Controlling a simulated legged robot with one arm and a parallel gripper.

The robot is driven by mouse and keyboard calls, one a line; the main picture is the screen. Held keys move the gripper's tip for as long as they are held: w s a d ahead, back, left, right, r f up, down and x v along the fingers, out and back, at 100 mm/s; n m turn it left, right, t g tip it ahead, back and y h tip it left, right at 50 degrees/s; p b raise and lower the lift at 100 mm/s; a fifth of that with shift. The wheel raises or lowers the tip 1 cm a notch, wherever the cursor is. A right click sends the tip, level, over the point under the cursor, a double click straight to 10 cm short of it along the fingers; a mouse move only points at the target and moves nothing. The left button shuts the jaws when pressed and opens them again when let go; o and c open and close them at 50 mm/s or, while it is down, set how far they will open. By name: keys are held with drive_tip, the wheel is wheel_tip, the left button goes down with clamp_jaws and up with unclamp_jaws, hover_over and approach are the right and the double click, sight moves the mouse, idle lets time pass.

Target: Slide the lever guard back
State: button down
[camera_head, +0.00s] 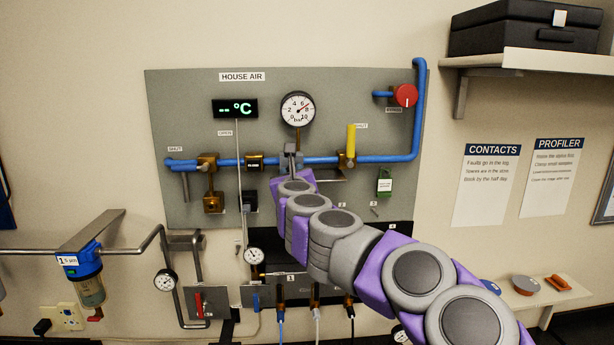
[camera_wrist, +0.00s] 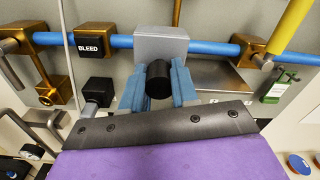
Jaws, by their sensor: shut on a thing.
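The lever guard (camera_wrist: 160,45) is a grey block around the blue pipe, with a black round knob (camera_wrist: 157,80) at its front. In the head view the guard (camera_head: 291,156) sits on the pipe left of the upright yellow lever (camera_head: 351,141), apart from it. My gripper (camera_wrist: 158,86) has its blue fingers on both sides of the knob, shut on it. The yellow lever also shows at the upper right of the wrist view (camera_wrist: 291,24). In the head view my arm hides part of the panel below the guard, and the fingertips are hard to make out.
The blue pipe (camera_head: 322,160) crosses the grey HOUSE AIR panel (camera_head: 180,100). A brass BLEED fitting (camera_wrist: 88,40) sits left of the guard, and a brass valve body (camera_wrist: 255,48) to its right. A green tag (camera_head: 384,183) hangs further right. A gauge (camera_head: 297,108) is above.

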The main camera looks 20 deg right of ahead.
drive_tip(key=shift+f, duration=0.1)
drive_tip(key=shift+a, duration=0.1)
drive_tip(key=c, duration=1.2)
unclamp_jaws()
drive_tip(key=o, duration=0.3)
drive_tip(key=shift+w+a, duration=0.2)
drive_tip(key=shift+a, duration=0.1)
drive_tip(key=shift+o, duration=0.2)
drive_tip(key=shift+s, duration=0.1)
drive_tip(key=shift+s, duration=0.1)
drive_tip(key=b+v, duration=0.3)
drive_tip(key=v, duration=1.4)
